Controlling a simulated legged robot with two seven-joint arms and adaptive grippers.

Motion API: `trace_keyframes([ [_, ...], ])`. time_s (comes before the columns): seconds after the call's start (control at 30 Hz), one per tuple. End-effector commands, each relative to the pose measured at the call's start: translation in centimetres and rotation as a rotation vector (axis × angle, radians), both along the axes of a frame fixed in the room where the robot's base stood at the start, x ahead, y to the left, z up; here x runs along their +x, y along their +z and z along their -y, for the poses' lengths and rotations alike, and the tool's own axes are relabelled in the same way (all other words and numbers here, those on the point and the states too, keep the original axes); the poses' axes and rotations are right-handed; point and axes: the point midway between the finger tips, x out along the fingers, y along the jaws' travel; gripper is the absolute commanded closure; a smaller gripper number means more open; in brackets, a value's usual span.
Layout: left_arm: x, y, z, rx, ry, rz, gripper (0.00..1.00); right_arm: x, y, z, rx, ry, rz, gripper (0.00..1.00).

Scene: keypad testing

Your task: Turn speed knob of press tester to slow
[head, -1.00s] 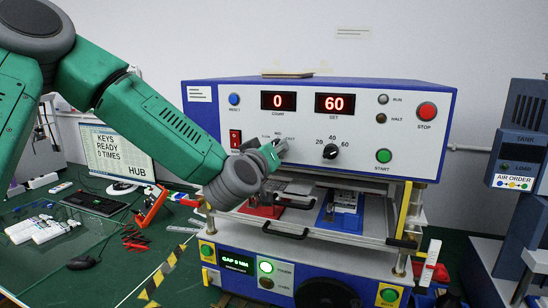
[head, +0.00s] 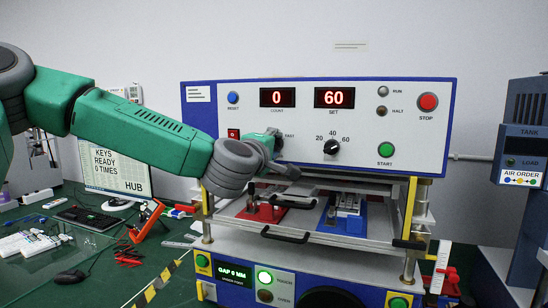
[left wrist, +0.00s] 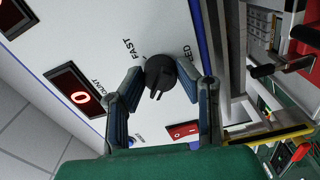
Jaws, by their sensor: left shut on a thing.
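The press tester (head: 350,115) is a white-fronted, blue-edged box with red displays reading 0 and 60. My left gripper (head: 275,145) is at its front panel, beside the FAST label (head: 289,136), and hides the speed knob in the head view. In the left wrist view the black speed knob (left wrist: 160,76) sits between the two fingertips of my left gripper (left wrist: 165,85), which is shut on it. The SLOW label is hidden. My right gripper is not in view.
The green START button (head: 385,149) and red STOP button (head: 428,102) are farther right. A press bay with handles (head: 285,235) lies below. A monitor (head: 115,168) stands at left.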

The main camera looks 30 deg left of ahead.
Motion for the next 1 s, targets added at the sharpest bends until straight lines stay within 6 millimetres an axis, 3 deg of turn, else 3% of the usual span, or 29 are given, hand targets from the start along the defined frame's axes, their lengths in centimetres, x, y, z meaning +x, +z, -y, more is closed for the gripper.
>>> trace_keyframes([
  [0.5,0.0,-0.5,-0.1,-0.451,0.002,0.105,1.00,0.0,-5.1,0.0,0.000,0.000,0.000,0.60],
  [1.0,0.0,-0.3,-0.1,-0.657,0.003,0.151,1.00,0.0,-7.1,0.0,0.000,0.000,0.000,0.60],
])
